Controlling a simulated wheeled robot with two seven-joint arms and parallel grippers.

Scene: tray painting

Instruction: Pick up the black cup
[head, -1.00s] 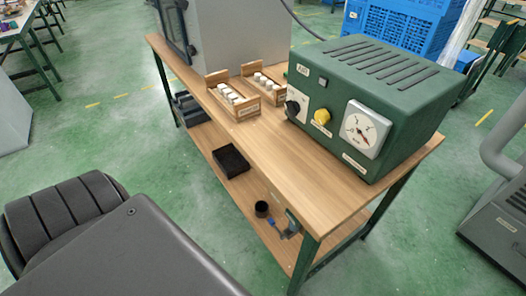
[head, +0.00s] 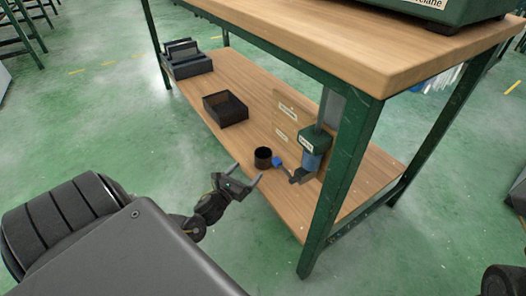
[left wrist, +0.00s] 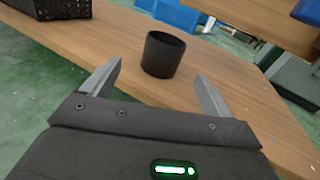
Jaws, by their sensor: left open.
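The black cup (head: 263,157) stands upright on the lower wooden shelf, near its front edge. In the left wrist view the cup (left wrist: 162,54) is just beyond the fingertips, roughly between them, with a gap to both fingers. My left gripper (head: 245,176) is open and empty, just in front of the cup at the shelf edge. It also shows in the left wrist view (left wrist: 158,75). My right gripper is not in view.
The lower shelf (head: 250,88) also holds a black bin (head: 226,108) and dark trays (head: 188,60). A green device with a blue part (head: 311,150) is right of the cup. A green table leg (head: 330,200) stands at right, below the upper tabletop (head: 370,45).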

